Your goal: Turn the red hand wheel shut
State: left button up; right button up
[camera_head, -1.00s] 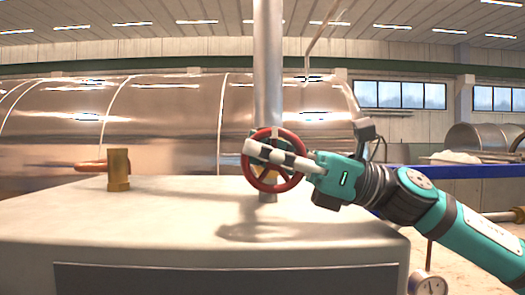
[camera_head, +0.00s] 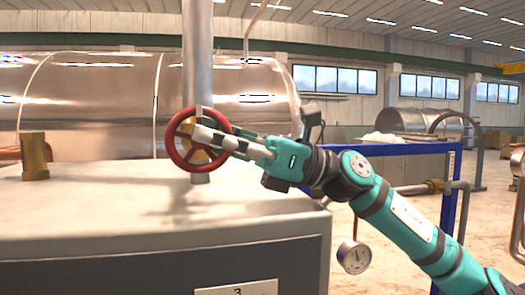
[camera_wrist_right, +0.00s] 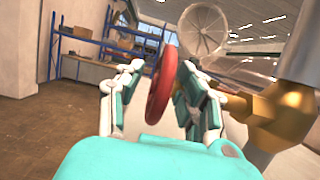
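The red hand wheel (camera_head: 178,150) stands upright in front of a grey vertical pipe, above the pale cabinet top. My right gripper (camera_head: 208,138) reaches in from the right, its light and dark fingers across the wheel's right side and hub area. In the right wrist view the wheel (camera_wrist_right: 161,88) shows nearly edge-on between the two fingers of my right gripper (camera_wrist_right: 163,70). The fingers are apart, with a visible gap on the left side of the rim; contact on the right side is unclear. The fingers hide part of the wheel's spokes. My left gripper is out of view.
The pale cabinet (camera_head: 100,215) fills the lower left. A brass fitting (camera_head: 34,158) stands on it. A pressure gauge (camera_head: 354,256) and a blue barrier (camera_head: 400,150) are at right. A brass valve body (camera_wrist_right: 285,110) is close to the right finger. Blue shelving (camera_wrist_right: 90,50) stands far back.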

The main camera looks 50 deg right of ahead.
jog(key=v, duration=0.9)
jog(key=shift+r, duration=0.1)
